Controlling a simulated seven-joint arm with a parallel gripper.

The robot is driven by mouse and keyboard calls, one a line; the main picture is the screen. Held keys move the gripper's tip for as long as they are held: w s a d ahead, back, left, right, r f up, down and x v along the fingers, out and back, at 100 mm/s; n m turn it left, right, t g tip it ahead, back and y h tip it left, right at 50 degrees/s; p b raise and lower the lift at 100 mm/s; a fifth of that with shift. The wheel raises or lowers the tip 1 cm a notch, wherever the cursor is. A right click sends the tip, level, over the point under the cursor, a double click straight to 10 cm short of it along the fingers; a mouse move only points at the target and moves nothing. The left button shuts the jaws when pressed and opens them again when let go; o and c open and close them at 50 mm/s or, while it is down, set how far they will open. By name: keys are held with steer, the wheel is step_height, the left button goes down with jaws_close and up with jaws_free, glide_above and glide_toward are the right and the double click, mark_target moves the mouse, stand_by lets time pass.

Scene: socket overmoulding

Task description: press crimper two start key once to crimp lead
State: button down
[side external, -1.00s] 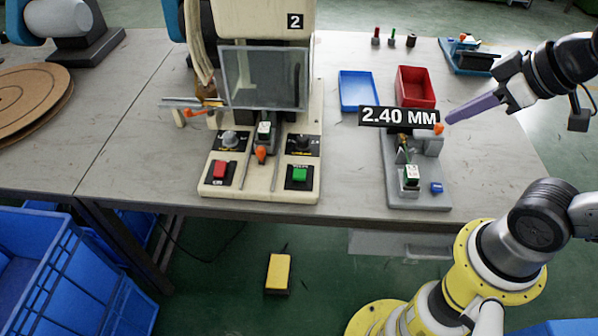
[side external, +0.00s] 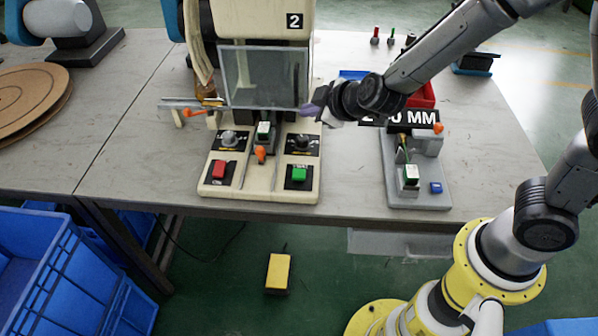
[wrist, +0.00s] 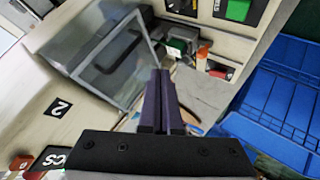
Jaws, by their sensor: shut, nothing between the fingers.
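Crimper two is the cream machine (side external: 240,18) marked 2, with a clear guard (side external: 262,77) in front. A green key (side external: 299,174), which looks like the start key, is on the right of its front base. It also shows at the top of the wrist view (wrist: 238,10). A red key (side external: 219,170) is on the left. A small white and green part (side external: 264,130) sits in the middle below the guard, with an orange piece before it. My gripper (side external: 308,110) is shut and empty, with purple fingers, at the guard's right edge, above and behind the green key. Its fingers (wrist: 160,75) are together.
A grey fixture (side external: 420,198) with a blue key stands to the right, its 2.40 MM sign partly covered by my arm. Blue and red trays behind are partly hidden. The table's front edge is close to the crimper's base. Blue crates (side external: 75,270) stand on the floor.

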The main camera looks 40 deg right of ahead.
steer(key=g, duration=0.1)
glide_above(303, 176)
step_height(303, 176, down, 5)
steer(key=shift+r+n, duration=0.2)
steer(key=shift+n, duration=0.3)
steer(key=shift+f, duration=4.4)
steer(key=shift+f, duration=0.15)
steer(key=shift+f, duration=0.3)
